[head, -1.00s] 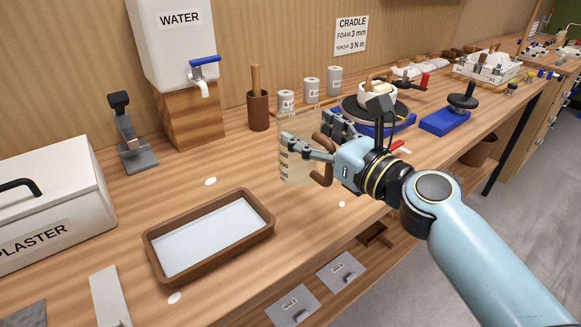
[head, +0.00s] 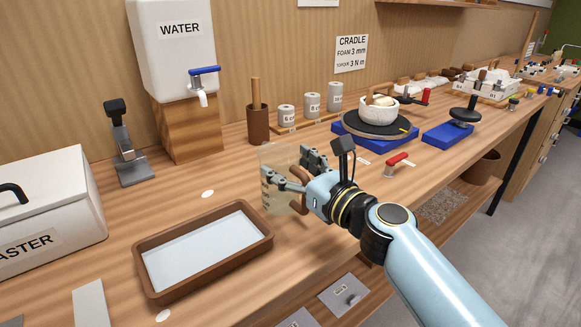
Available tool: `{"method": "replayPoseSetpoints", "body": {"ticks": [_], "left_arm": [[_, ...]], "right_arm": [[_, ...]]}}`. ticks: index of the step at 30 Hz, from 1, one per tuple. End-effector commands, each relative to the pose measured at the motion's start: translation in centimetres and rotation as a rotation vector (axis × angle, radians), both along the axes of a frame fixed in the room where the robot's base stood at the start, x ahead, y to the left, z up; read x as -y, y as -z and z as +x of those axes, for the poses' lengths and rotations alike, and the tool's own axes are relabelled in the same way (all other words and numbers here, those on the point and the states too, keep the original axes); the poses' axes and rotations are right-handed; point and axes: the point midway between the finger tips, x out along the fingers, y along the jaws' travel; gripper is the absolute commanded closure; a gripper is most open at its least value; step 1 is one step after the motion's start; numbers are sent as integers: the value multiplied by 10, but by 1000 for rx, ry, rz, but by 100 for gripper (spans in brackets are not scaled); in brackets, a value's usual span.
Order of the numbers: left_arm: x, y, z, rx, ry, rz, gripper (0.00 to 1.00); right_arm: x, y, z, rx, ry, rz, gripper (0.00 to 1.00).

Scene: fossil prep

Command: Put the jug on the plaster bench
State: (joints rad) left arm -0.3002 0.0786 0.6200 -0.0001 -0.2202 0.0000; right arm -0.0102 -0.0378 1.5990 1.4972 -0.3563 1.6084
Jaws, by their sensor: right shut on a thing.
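The jug (head: 275,190) is a translucent, cream-tinted measuring jug with dark scale marks and a brown handle. My right gripper (head: 290,177) is shut on it, with the fingers across its upper part and handle side. The jug looks upright, over the wooden plaster bench (head: 340,205) just right of the brown tray. I cannot tell whether its base touches the bench top. My left gripper is not in view.
A brown-rimmed tray (head: 204,290) lies left of the jug. A water tank (head: 172,45) with a blue tap stands behind, beside a brown pot (head: 258,125). A turntable on a blue base (head: 374,138) and a red-handled clamp (head: 398,161) are to the right. Bare bench lies behind the jug.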

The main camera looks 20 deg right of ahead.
Motion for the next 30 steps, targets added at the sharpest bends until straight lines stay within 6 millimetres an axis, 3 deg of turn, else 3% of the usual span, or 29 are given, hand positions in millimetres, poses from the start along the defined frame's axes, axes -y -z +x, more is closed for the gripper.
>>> {"method": "replayPoseSetpoints", "body": {"ticks": [1,6,17,30], "left_arm": [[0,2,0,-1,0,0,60],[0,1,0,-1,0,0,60],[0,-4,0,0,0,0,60],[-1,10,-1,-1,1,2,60]], "right_arm": [[0,3,0,-1,0,0,28],[0,1,0,-1,0,0,6],[0,-4,0,0,0,0,6],[32,1,-86,-2,0,-4,6]]}}
